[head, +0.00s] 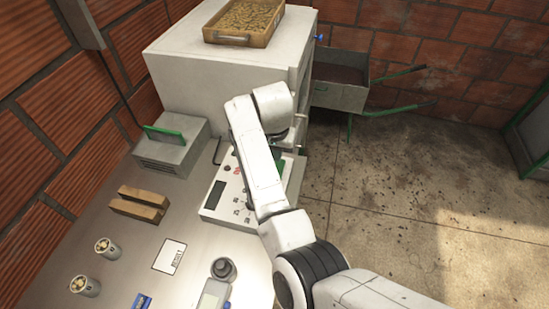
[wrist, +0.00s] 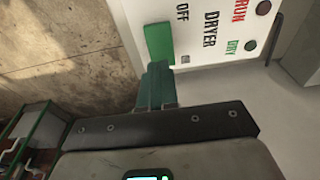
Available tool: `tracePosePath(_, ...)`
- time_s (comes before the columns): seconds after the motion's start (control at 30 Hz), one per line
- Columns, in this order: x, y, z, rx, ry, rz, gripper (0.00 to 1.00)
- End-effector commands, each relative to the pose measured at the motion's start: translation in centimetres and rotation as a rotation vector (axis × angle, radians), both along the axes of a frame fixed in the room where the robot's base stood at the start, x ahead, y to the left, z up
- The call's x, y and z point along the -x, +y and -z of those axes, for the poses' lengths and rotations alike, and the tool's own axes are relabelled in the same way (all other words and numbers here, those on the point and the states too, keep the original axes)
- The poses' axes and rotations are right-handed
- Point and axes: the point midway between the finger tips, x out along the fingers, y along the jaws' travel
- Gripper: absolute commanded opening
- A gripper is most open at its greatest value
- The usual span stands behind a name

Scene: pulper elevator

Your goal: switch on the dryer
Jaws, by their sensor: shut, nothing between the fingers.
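The dryer control panel (wrist: 225,40) fills the upper right of the wrist view, with the labels OFF, DRYER, DRY and RUN. A green plate or paddle (wrist: 158,42) sits at its edge beside OFF. A dark green round lamp or button (wrist: 250,45) is beside DRY, and a dark red one (wrist: 263,8) beside RUN. My gripper (wrist: 155,70) is shut and empty, its fingertips just below the green plate; I cannot tell whether they touch. In the head view the panel (head: 214,197) is partly hidden by my arm, and the fingertips are hidden.
A white cabinet (head: 195,55) carries a wooden tray (head: 240,38) of beans. A grey box with a green handle (head: 172,148), wooden blocks (head: 140,203), two metal cups (head: 108,248) and a card (head: 169,256) are on the metal table. A wheelbarrow (head: 340,95) stands behind. Right floor is open.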

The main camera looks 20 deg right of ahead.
Motion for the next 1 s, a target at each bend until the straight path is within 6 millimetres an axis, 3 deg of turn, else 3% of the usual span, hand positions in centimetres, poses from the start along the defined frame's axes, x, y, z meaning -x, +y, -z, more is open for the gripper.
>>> tracePosePath(0.2,0.6,0.6,-4.2,-0.001,-0.007,0.000,0.00)
tracePosePath(0.4,1.0,0.9,-7.1,0.000,-0.004,-0.001,0.00)
tracePosePath(0.6,1.3,1.0,-8.2,-0.001,-0.002,-0.001,0.00)
tracePosePath(1.0,1.2,1.0,-8.0,0.003,-0.006,-0.001,0.00)
